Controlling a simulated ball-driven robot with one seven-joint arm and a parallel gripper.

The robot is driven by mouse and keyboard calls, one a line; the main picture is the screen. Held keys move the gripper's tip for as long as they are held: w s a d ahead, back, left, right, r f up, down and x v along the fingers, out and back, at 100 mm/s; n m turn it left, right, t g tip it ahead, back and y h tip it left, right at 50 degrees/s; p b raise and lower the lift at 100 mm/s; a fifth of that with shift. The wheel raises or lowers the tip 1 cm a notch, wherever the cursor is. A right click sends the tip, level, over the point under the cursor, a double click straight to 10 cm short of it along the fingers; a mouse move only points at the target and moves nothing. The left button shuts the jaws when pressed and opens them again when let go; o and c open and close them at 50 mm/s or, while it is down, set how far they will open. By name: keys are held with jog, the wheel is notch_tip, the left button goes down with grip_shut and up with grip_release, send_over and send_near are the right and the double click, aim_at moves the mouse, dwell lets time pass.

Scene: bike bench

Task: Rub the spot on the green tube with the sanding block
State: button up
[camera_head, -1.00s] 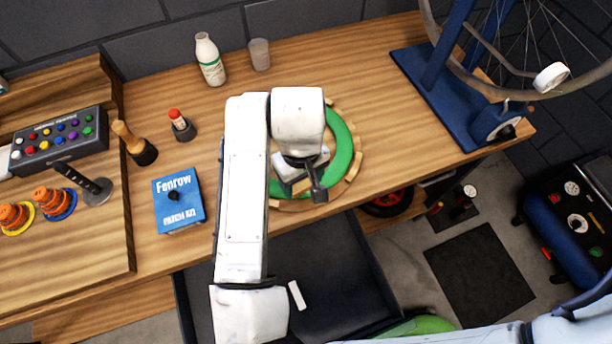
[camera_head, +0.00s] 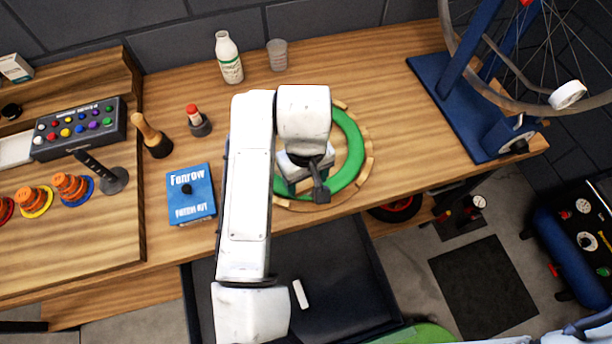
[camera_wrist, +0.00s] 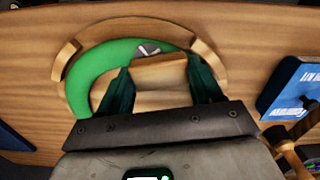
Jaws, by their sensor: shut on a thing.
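The green tube (camera_head: 353,161) lies as a ring in a round wooden holder on the bench, partly hidden behind my arm in the head view. It also shows in the wrist view (camera_wrist: 92,72) as a green arc. My gripper (camera_wrist: 160,80) is shut on the sanding block (camera_wrist: 158,73), a pale wooden-coloured block between its dark fingers. The block is over or against the tube's inner edge; contact is not clear. A small grey-white patch (camera_wrist: 148,49) shows on the tube just beyond the block, partly covered by it.
A blue patch kit box (camera_head: 190,196) stands left of the holder. A white bottle (camera_head: 229,58) and a clear cup (camera_head: 277,55) stand behind. A blue wheel stand (camera_head: 452,105) is at the right. An open dark drawer (camera_head: 345,275) is below the bench edge.

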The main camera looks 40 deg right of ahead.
jog(key=shift+r+p, duration=2.15)
jog(key=shift+r, duration=0.6)
jog(key=shift+f, duration=0.1)
